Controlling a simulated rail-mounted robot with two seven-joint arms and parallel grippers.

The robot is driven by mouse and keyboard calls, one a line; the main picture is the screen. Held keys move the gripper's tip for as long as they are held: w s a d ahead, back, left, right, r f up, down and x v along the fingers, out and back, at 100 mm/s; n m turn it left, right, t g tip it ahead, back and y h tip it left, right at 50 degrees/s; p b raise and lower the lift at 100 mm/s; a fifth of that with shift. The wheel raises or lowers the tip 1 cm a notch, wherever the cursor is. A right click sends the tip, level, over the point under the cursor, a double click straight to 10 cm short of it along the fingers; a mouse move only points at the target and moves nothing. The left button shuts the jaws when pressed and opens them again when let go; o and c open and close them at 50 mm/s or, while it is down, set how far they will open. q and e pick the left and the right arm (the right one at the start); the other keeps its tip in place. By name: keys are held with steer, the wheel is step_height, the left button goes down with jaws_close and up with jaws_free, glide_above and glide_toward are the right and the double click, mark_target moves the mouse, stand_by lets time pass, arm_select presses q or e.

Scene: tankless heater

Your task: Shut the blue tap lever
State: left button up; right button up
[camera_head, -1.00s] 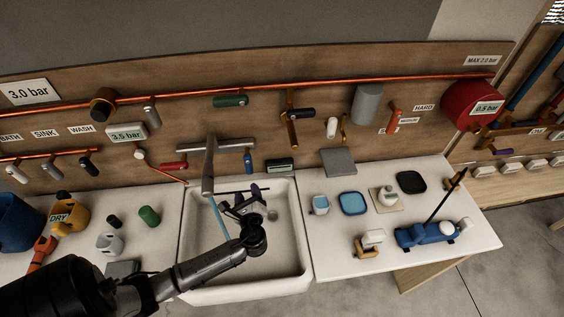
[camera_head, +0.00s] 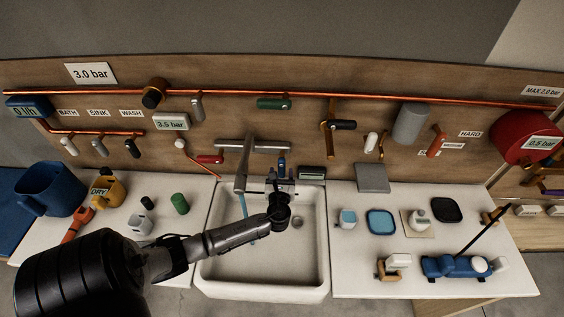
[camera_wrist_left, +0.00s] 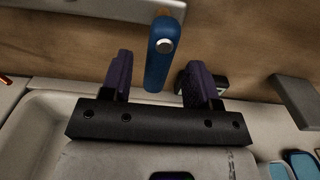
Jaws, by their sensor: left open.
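The blue tap lever (camera_head: 282,161) is on the wooden back panel above the sink, just right of the grey spout. In the left wrist view the blue lever (camera_wrist_left: 158,55) hangs down with a round silver screw on its face. My left gripper (camera_head: 281,180) is in front of the lever's lower end and partly covers it. In the wrist view its two dark purple fingers (camera_wrist_left: 159,80) are open, one on each side of the lever. No finger visibly touches it. My right gripper is not in view.
The grey spout (camera_head: 241,170) stands close left of my gripper, with a light blue stream below it. A red lever (camera_head: 209,159) is further left, and a dark green-faced box (camera_head: 312,173) sits close right. The white sink (camera_head: 262,286) is open below.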

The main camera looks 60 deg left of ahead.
arm_select(q)
steer(key=shift+x, duration=2.7)
jaws_close()
